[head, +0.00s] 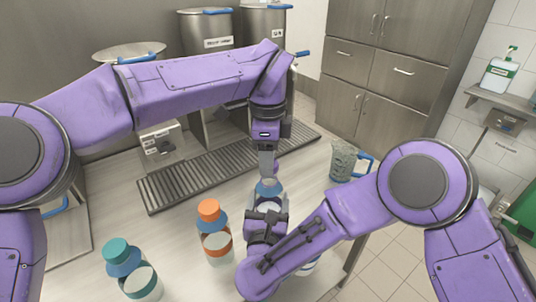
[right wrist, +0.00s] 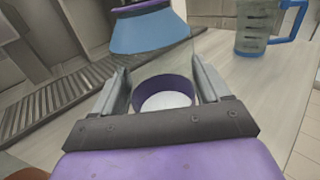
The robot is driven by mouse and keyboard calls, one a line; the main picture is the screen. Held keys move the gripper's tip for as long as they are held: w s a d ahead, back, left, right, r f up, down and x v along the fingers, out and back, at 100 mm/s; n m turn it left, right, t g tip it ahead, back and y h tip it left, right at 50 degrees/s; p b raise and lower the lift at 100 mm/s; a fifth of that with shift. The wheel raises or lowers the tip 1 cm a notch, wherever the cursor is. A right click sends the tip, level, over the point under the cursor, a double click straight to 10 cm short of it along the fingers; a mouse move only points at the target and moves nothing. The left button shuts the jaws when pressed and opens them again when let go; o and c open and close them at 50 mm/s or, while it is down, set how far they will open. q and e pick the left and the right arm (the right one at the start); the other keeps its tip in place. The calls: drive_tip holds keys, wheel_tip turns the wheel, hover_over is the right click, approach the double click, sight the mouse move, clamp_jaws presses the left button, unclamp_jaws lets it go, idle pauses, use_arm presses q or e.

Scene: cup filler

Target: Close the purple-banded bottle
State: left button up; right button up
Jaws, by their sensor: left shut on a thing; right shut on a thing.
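The purple-banded bottle (head: 268,189) stands upright with a blue shoulder. In the right wrist view its blue shoulder (right wrist: 150,34) shows at the top, with a purple edge above it, and its purple band (right wrist: 165,87) and white lower part sit between my fingers. My right gripper (head: 266,212) is shut around the bottle's body; its fingers also show in the right wrist view (right wrist: 158,78). My left gripper (head: 267,170) points down over the bottle's top and is shut on the purple cap, mostly hidden by the fingers. I cannot tell whether the cap is fully seated.
An orange-capped bottle (head: 216,238) and a teal-capped bottle (head: 131,270) stand to the left on the counter. A jug with a blue handle (head: 345,160) stands to the right, near the counter's edge. A drain grate (head: 190,180) and steel containers (head: 207,32) lie behind.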

idle(0.4)
use_arm(q)
drive_tip(key=shift+f, duration=0.85)
drive_tip(key=shift+f, duration=0.6)
